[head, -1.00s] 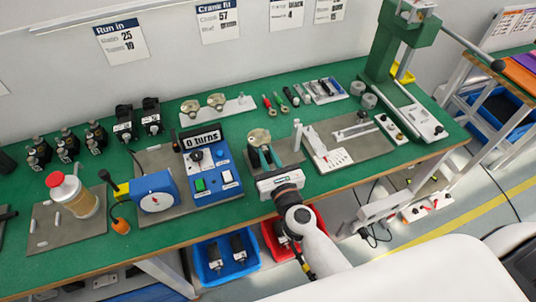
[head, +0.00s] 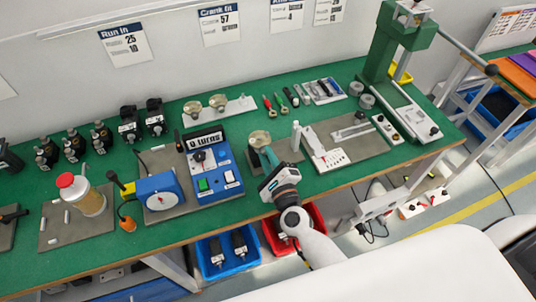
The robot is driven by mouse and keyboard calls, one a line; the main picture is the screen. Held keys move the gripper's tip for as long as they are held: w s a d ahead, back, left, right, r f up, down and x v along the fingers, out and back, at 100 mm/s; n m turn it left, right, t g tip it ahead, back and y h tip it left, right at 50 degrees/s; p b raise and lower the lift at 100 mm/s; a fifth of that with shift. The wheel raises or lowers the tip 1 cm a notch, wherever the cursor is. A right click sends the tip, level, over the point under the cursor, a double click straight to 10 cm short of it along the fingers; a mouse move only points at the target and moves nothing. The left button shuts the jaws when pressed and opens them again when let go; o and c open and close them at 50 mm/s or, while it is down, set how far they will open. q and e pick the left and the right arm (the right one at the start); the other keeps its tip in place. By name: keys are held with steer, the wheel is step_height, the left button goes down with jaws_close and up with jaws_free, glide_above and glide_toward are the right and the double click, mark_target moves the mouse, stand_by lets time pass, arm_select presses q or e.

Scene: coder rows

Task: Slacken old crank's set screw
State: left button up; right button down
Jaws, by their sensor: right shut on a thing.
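My right gripper (head: 262,160) reaches in from the front edge of the green bench. Its fingers are shut at a unit with a pale, round, brass-coloured crank-like part (head: 259,138) on top and a dark body below. The fingers and wrist hide most of that body, and the set screw is too small to make out. Two similar round parts (head: 192,108) (head: 218,102) sit on a white board behind. Hand tools with red and dark handles (head: 268,104) lie to the right of that board. My left gripper is not in view.
A blue console (head: 212,172) with a "0 turns" display stands left of my right gripper. A white fixture (head: 326,158) and white post (head: 296,136) stand close on its right. A green press (head: 400,45) is at the back right. Blue (head: 228,255) and red bins are below the bench edge.

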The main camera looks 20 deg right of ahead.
steer(key=n+p, duration=0.3)
steer(key=n, duration=0.5)
steer(key=shift+r, duration=0.1)
steer(key=n+p, duration=0.2)
steer(key=n, duration=0.2)
steer(key=shift+n, duration=0.4)
steer(key=shift+n+p, duration=0.6)
steer(key=shift+n, duration=1.2)
steer(key=c, duration=1.5)
jaws_free()
steer(key=shift+w, duration=0.1)
steer(key=shift+o, duration=1)
steer(key=shift+f, duration=0.2)
